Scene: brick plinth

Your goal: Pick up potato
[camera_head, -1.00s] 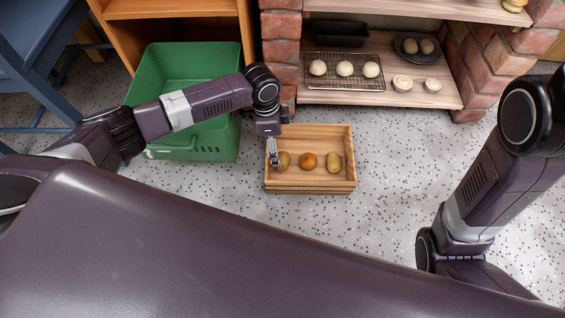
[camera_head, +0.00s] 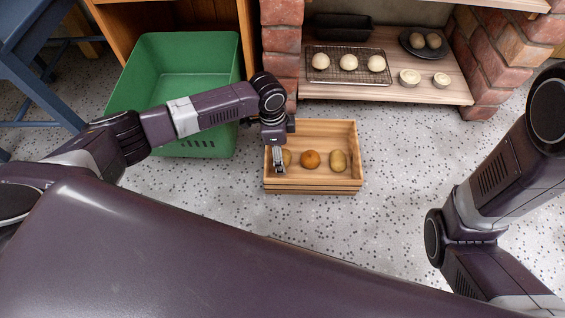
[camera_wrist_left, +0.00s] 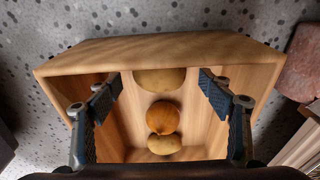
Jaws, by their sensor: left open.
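A wooden crate (camera_head: 312,187) stands on the floor. It holds a yellow-brown potato (camera_head: 338,160) at the right, a round orange-brown vegetable (camera_head: 311,159) in the middle, and another yellow-brown potato (camera_head: 287,157) at the left, partly hidden by my left gripper (camera_head: 279,168). My left gripper points down at the crate's left end, open and empty. In the left wrist view its two fingers stand apart either side of the row: one potato (camera_wrist_left: 160,79) by the far wall, the orange vegetable (camera_wrist_left: 163,117), and one potato (camera_wrist_left: 164,144) nearer. My right gripper is out of view.
A green bin (camera_head: 190,60) stands left of the crate. A low shelf (camera_head: 440,92) between brick pillars holds a rack (camera_head: 330,76) with pale round items, small bowls and a dark plate (camera_head: 410,43). Speckled floor is clear right of the crate.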

